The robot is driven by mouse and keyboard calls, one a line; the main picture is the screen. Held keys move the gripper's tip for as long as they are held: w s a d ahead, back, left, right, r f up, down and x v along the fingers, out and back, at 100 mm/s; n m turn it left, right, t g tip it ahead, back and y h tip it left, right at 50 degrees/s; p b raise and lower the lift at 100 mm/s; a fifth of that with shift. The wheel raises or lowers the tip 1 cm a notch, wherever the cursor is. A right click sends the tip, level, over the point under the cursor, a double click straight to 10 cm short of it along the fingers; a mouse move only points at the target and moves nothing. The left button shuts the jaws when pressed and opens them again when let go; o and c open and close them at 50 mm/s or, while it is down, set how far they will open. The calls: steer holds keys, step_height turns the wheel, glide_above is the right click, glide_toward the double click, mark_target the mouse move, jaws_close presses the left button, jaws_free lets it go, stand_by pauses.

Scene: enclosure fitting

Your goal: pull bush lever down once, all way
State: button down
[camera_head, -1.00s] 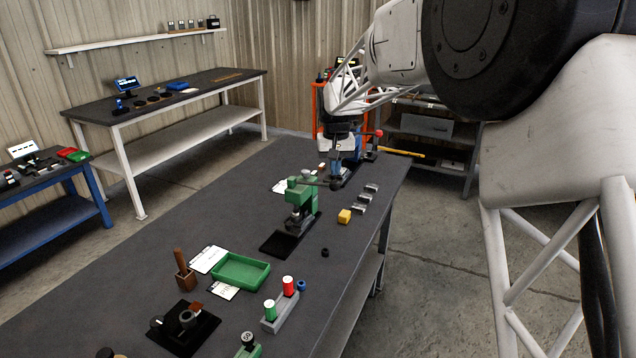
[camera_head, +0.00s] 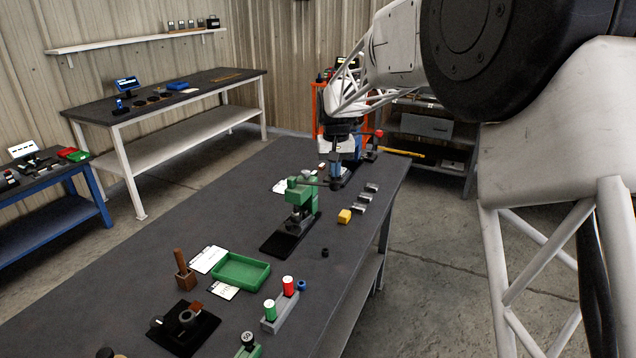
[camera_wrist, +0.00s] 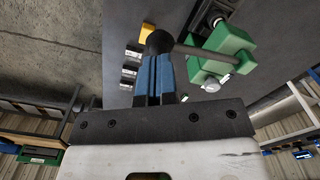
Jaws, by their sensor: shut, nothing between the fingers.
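The green press (camera_head: 301,194) stands on a dark base plate on the bench, with its grey lever (camera_head: 318,183) reaching out to the right, roughly level. The lever ends in a black ball knob (camera_head: 335,185). In the wrist view the knob (camera_wrist: 160,42) sits at the tips of my gripper (camera_wrist: 156,60), and the lever (camera_wrist: 200,50) runs right to the green press body (camera_wrist: 228,42). My gripper's blue fingers are shut with nothing between them. In the head view my gripper (camera_head: 336,174) is just above the knob; whether it touches the knob I cannot tell.
A yellow block (camera_head: 344,216) and several grey brackets (camera_head: 365,198) lie right of the press. A small black ring (camera_head: 325,253) lies in front. A green tray (camera_head: 240,271) is nearer. Another machine with a red knob (camera_head: 379,133) stands behind my gripper.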

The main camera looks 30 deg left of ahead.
mark_target(335, 183)
steer(key=shift+f, duration=2.65)
steer(key=shift+r, duration=4.4)
steer(key=shift+d, duration=0.1)
